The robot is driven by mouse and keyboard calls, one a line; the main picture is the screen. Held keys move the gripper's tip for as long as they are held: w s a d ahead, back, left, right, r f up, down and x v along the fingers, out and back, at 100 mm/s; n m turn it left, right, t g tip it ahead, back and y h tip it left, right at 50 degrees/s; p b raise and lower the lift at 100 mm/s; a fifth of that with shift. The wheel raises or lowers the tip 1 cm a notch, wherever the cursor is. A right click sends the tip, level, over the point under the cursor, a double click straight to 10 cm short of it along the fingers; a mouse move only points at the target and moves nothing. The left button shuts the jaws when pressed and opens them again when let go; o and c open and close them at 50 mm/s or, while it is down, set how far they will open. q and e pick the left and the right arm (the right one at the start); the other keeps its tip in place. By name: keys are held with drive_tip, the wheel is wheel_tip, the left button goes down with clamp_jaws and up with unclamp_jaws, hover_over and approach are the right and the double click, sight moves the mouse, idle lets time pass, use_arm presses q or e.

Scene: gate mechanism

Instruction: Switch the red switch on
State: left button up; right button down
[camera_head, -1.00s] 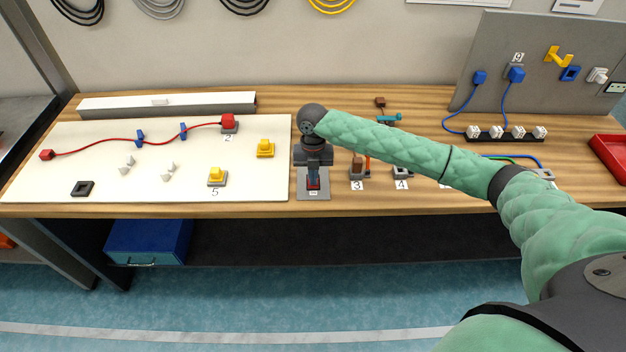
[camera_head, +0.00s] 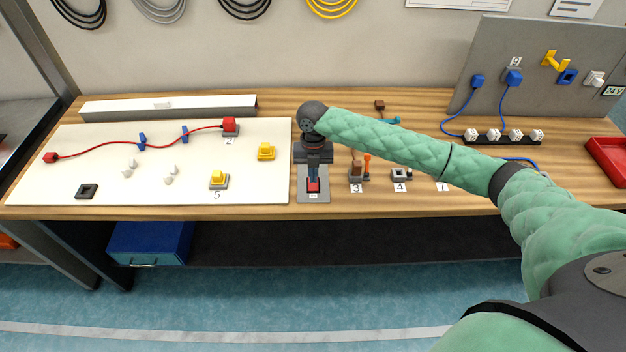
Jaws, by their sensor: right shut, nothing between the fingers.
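The red switch (camera_head: 313,186) sits on a grey plate (camera_head: 314,197) at the front edge of the wooden bench, with a small white label in front of it. My right gripper (camera_head: 313,178) points down over the switch, its fingers shut and empty. The fingertips are at or just above the back part of the switch; I cannot tell whether they touch it. The gripper hides the back of the plate and part of the switch. My left gripper is not in view.
A white board (camera_head: 60,187) with a red cable and yellow connectors lies left of the plate. Connectors labelled 3 (camera_head: 356,173) and 4 (camera_head: 400,174) stand close on the right. A grey upright panel (camera_head: 520,60) and a red tray (camera_head: 606,160) are farther right.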

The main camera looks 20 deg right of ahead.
sight(313, 187)
wheel_tip(313, 187, up, 4)
drive_tip(key=p, duration=0.2)
drive_tip(key=shift+p, duration=0.35)
idle(0.4)
